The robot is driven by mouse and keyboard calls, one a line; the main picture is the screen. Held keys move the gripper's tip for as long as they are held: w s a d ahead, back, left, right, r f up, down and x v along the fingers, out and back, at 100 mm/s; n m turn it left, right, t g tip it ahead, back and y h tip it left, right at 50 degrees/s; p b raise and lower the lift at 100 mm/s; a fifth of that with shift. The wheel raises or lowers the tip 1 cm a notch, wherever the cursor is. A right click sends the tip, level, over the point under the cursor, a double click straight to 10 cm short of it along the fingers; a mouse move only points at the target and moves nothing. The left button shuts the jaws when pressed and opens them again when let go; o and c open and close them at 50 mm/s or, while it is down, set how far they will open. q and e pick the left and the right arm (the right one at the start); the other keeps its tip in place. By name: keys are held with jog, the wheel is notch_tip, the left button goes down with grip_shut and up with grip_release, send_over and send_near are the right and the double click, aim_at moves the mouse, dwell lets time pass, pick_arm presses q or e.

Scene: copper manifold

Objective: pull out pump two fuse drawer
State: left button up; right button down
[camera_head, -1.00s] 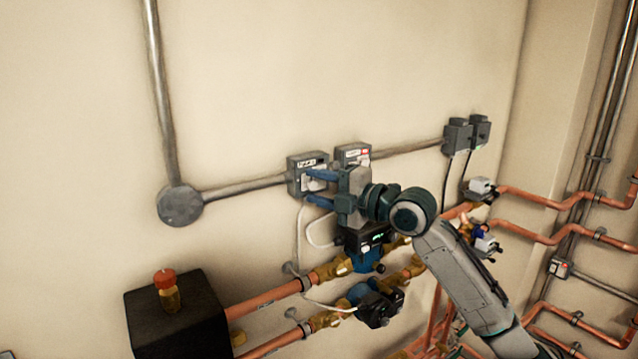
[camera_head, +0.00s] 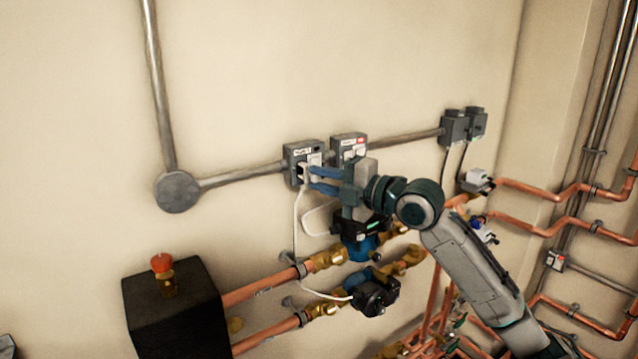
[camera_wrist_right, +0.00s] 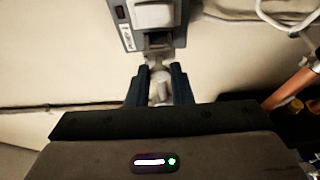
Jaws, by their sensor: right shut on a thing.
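Two grey fused boxes are on the wall: a left box (camera_head: 291,155) and a right box (camera_head: 361,140). Their labels are too small to read surely. My right gripper (camera_head: 312,179) is at the lower front of the left box, its blue fingers pointing left. In the right wrist view its fingers (camera_wrist_right: 160,74) are shut on a small pale piece, apparently the fuse drawer (camera_wrist_right: 161,90). The piece sits just outside a dark opening in the box (camera_wrist_right: 179,12), below a white switch. I cannot tell whether it is fully clear of the box. My left gripper is not in view.
A white cable (camera_head: 296,235) hangs below the left box. Pumps (camera_head: 375,297), copper pipes (camera_head: 265,285) and a black box (camera_head: 175,315) with a red-capped valve are below. A conduit (camera_head: 245,174) runs along the wall.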

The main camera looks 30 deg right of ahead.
jog(key=shift+s+a, duration=0.1)
jog(key=shift+s, duration=0.05)
jog(key=shift+f, duration=0.1)
jog(key=c, duration=1.7)
grip_release()
jog(key=o, duration=0.4)
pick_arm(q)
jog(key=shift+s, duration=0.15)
pick_arm(e)
jog(key=shift+s+d+f+b, duration=0.15)
jog(key=shift+s+d+b, duration=0.35)
jog(key=shift+b, duration=0.25)
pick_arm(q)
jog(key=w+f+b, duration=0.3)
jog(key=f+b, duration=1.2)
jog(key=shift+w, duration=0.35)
pick_arm(e)
jog(key=v, duration=0.9)
jog(key=shift+s+r, duration=0.25)
